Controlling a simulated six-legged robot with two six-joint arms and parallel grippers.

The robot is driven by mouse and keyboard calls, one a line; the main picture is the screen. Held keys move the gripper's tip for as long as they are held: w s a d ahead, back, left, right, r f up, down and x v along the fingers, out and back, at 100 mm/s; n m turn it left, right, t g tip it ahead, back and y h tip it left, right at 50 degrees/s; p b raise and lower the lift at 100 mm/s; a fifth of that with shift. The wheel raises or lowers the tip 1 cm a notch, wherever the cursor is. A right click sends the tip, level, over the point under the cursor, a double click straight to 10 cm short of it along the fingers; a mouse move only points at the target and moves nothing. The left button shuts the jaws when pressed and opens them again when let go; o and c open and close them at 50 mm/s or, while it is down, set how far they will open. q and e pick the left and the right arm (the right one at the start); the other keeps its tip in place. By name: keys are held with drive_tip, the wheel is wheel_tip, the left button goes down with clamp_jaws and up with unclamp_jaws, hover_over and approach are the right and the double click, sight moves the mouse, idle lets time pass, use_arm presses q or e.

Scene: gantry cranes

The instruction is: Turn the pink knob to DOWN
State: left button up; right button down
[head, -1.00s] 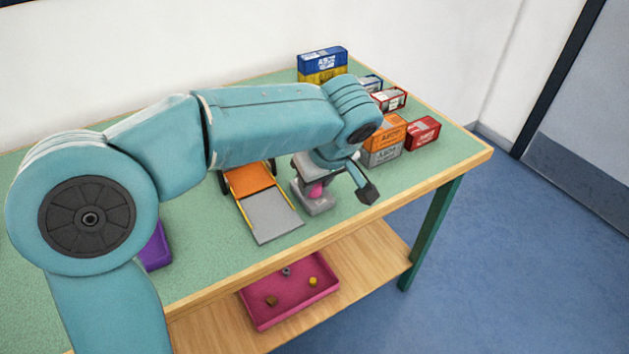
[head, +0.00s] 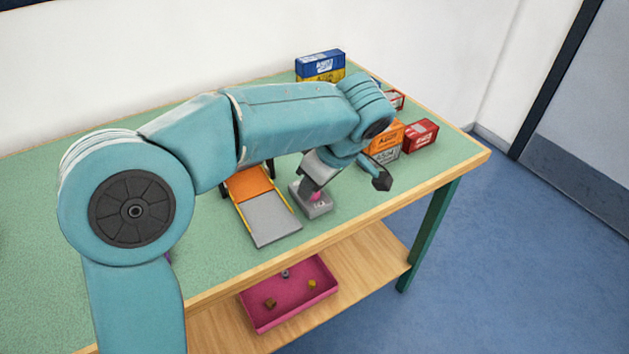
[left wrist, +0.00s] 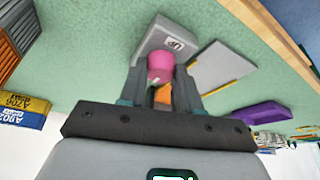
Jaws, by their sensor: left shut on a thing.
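The pink knob (head: 316,196) sits on a small grey control box (head: 318,209) on the green table, near its front edge. In the left wrist view the knob (left wrist: 160,67) is between the two fingers of my left gripper (left wrist: 160,78), which is shut on it. A white label reading UP shows on the box (left wrist: 153,41) beside the knob. In the head view my left gripper (head: 315,190) comes down onto the knob from above, tilted, and hides part of it. The knob's pointer direction cannot be read. My right gripper is not in view.
A toy gantry with an orange and grey ramp (head: 268,220) stands just left of the box. Stacked containers, orange (head: 386,138), red (head: 421,135) and blue (head: 320,65), stand behind and right. A pink tray (head: 290,300) lies on the lower shelf.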

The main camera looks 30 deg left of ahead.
use_arm(q)
drive_tip(key=o, duration=1.1)
drive_tip(key=shift+c, duration=0.2)
drive_tip(key=p+v, duration=0.5)
drive_tip(key=v, duration=1.1)
drive_tip(key=shift+d+r, duration=0.1)
